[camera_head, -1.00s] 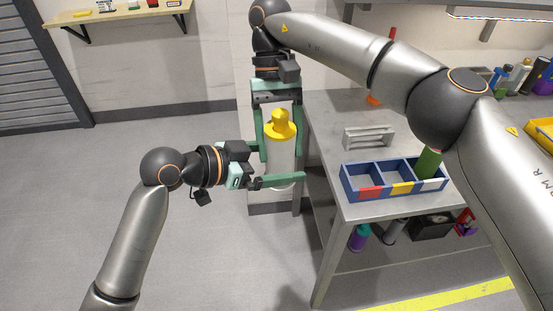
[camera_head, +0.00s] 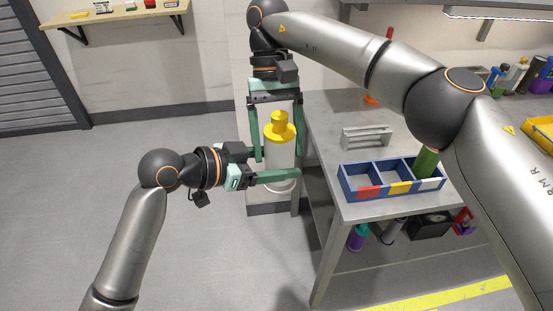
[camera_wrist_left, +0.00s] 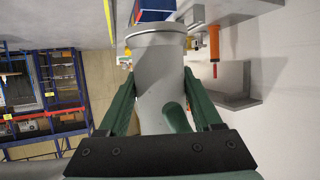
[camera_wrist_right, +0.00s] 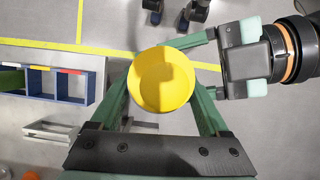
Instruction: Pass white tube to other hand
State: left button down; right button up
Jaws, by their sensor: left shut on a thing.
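The white tube (camera_head: 281,156) with a yellow cap (camera_head: 280,126) stands upright in the air, left of the workbench. My left gripper (camera_head: 280,172) reaches in from the left and is shut on the tube's lower part; one finger passes in front and the other is mostly hidden. In the left wrist view the tube (camera_wrist_left: 160,80) lies between both fingers. My right gripper (camera_head: 277,150) points down from above, its fingers spread on either side of the tube with small gaps. In the right wrist view the yellow cap (camera_wrist_right: 162,80) is between the open fingers.
The workbench (camera_head: 325,140) is to the right, with a blue divided bin (camera_head: 372,194) holding a green tube (camera_head: 427,162). A grey rack (camera_head: 366,137) stands behind the bin. Bottles line the bench's back right. The floor at left is clear.

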pick_arm(q)
jog(key=shift+w, duration=0.1)
pick_arm(e)
jog(key=shift+o, duration=1.4)
